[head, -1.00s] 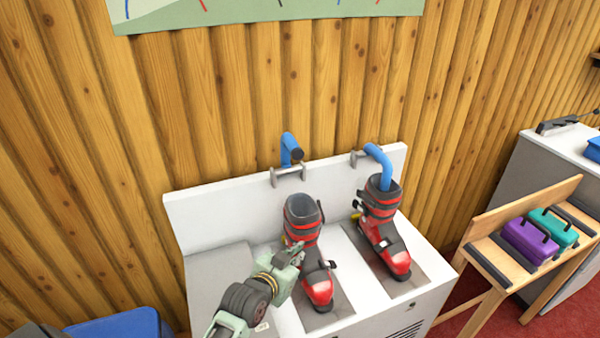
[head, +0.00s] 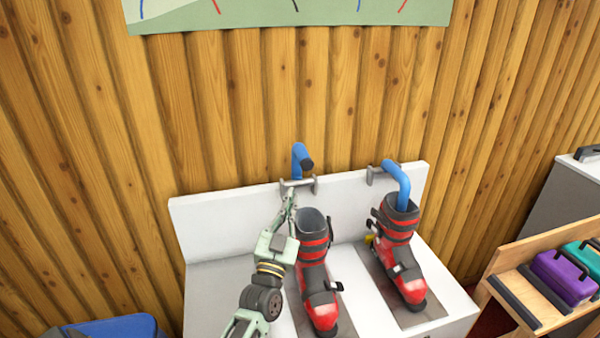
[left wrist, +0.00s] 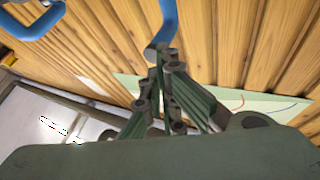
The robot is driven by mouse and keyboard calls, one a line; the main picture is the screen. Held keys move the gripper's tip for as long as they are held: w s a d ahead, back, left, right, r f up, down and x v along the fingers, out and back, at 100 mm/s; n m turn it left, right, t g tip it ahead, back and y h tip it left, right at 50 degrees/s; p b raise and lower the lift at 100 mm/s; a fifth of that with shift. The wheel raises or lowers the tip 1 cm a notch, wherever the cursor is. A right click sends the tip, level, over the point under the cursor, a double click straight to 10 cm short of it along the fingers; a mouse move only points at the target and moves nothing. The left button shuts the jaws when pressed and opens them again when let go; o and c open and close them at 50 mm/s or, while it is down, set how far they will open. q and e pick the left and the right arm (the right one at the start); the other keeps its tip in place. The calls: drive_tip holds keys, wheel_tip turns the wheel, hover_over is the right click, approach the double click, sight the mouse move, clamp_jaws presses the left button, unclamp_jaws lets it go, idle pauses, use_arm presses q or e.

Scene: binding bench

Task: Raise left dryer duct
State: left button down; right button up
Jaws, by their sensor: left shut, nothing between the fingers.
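The left dryer duct (head: 299,155) is a blue tube on a metal bracket (head: 298,184) at the back panel. It stands up, its dark open end facing outward, clear of the left boot (head: 315,265) below. My left gripper (head: 291,193) is shut and empty, its fingertips pointing up just below the bracket, beside the boot's top. In the left wrist view, the shut fingertips (left wrist: 161,50) overlap the lower end of a blue tube (left wrist: 168,18); I cannot tell whether they touch. The right duct (head: 400,180) bends down into the right boot (head: 400,255). My right gripper is out of view.
The white dryer cabinet (head: 215,245) has a bare top left of my arm. A wooden bench (head: 520,292) with purple (head: 565,275) and teal cases stands at the right. A blue bin (head: 115,328) is at lower left. The plank wall rises close behind.

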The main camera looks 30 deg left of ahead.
sight(300, 161)
use_arm(q)
drive_tip(key=p+x, duration=0.2)
drive_tip(key=x, duration=0.6)
drive_tip(key=shift+w, duration=0.3)
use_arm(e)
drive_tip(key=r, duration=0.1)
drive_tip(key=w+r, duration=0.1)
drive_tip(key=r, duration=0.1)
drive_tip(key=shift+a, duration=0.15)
use_arm(q)
drive_tip(key=shift+w+a+r+p, duration=0.3)
drive_tip(key=shift+w+a+r, duration=0.15)
drive_tip(key=shift+a+r, duration=0.25)
drive_tip(key=shift+d, duration=0.1)
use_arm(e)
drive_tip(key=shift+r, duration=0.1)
use_arm(q)
drive_tip(key=shift+f, duration=0.1)
